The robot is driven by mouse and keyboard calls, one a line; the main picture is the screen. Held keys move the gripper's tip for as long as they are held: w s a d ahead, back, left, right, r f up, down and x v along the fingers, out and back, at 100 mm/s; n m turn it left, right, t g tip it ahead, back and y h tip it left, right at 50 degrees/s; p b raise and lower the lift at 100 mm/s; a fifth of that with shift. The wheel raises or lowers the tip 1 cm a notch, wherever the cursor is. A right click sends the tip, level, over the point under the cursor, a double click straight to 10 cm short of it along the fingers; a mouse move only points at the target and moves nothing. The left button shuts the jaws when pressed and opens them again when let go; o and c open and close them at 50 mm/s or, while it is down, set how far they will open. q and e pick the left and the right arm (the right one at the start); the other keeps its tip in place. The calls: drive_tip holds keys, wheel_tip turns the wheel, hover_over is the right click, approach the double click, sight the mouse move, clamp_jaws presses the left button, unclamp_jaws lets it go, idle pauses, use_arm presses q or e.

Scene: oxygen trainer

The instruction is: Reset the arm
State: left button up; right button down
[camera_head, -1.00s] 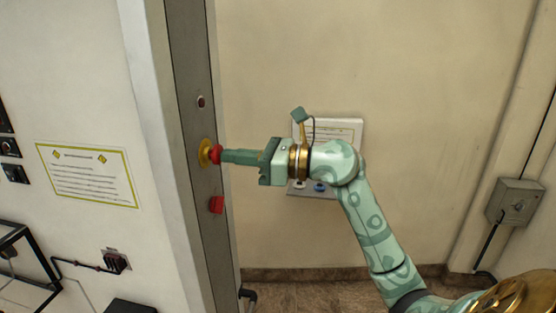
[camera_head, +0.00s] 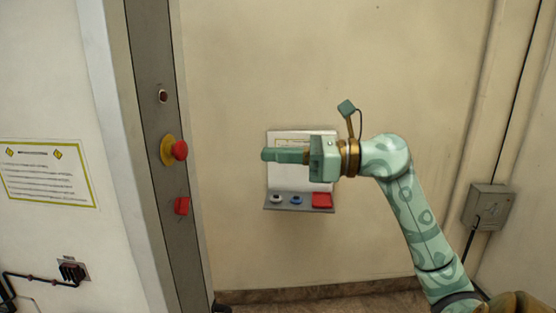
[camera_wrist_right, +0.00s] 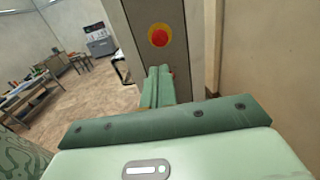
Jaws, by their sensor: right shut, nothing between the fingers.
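My right gripper (camera_head: 266,155) is shut and empty, pointing left in the head view. It hangs in front of the wall panel, clear of the grey door-frame post (camera_head: 150,150). A red mushroom button on a yellow base (camera_head: 179,150) sits on the post, to the left of the fingertips with a gap between. The same red button (camera_wrist_right: 159,36) shows ahead of the closed fingers (camera_wrist_right: 158,85) in the right wrist view. My left gripper is not in view.
A white panel (camera_head: 285,180) on the back wall has a grey ledge with white, blue and red items, partly behind my gripper. A grey box (camera_head: 488,206) is on the right wall. In the right wrist view, tables (camera_wrist_right: 30,95) stand across open floor.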

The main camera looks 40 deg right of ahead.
drive_tip(key=shift+w+a, duration=0.15)
drive_tip(key=shift+w, duration=0.1)
drive_tip(key=shift+s, duration=0.15)
